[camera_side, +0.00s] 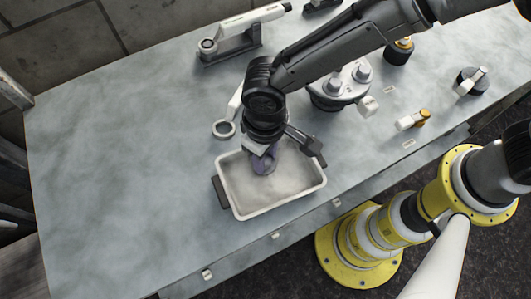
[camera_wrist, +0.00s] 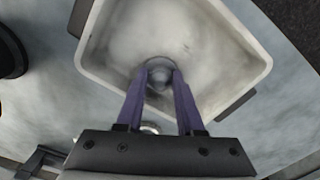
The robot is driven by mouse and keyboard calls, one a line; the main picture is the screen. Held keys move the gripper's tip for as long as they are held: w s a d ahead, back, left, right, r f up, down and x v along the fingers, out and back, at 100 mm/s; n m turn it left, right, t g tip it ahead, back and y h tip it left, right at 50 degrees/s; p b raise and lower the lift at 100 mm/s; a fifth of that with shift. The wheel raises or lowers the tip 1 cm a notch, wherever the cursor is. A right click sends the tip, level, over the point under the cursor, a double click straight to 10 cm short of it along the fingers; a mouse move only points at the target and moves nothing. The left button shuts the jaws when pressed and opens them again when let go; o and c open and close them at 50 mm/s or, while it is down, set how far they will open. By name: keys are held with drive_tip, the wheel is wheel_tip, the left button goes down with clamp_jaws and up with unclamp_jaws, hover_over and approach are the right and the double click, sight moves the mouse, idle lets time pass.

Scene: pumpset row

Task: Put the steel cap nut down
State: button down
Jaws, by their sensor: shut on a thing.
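My gripper (camera_side: 263,160) is over the shallow light tray (camera_side: 304,193), which lies near the front edge of the bench. In the wrist view my gripper (camera_wrist: 159,75) has its two purple fingers shut on the steel cap nut (camera_wrist: 159,67), a small round grey piece between the tips. The tray (camera_wrist: 92,62) spreads out behind the nut and looks bare otherwise. In the side view the nut is mostly hidden by the fingers. I cannot tell whether the nut touches the tray floor.
A ring-ended wrench (camera_side: 223,128) lies just behind the tray. A round pump-like unit (camera_side: 340,85) stands to the right, with small fittings (camera_side: 412,121) further right. A long tool on a stand (camera_side: 232,43) is at the back. The left of the bench (camera_side: 110,140) is clear.

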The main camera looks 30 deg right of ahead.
sight(266, 158)
drive_tip(key=shift+f, duration=0.1)
drive_tip(key=shift+c, duration=1.4)
unclamp_jaws()
wheel_tip(266, 158, up, 12)
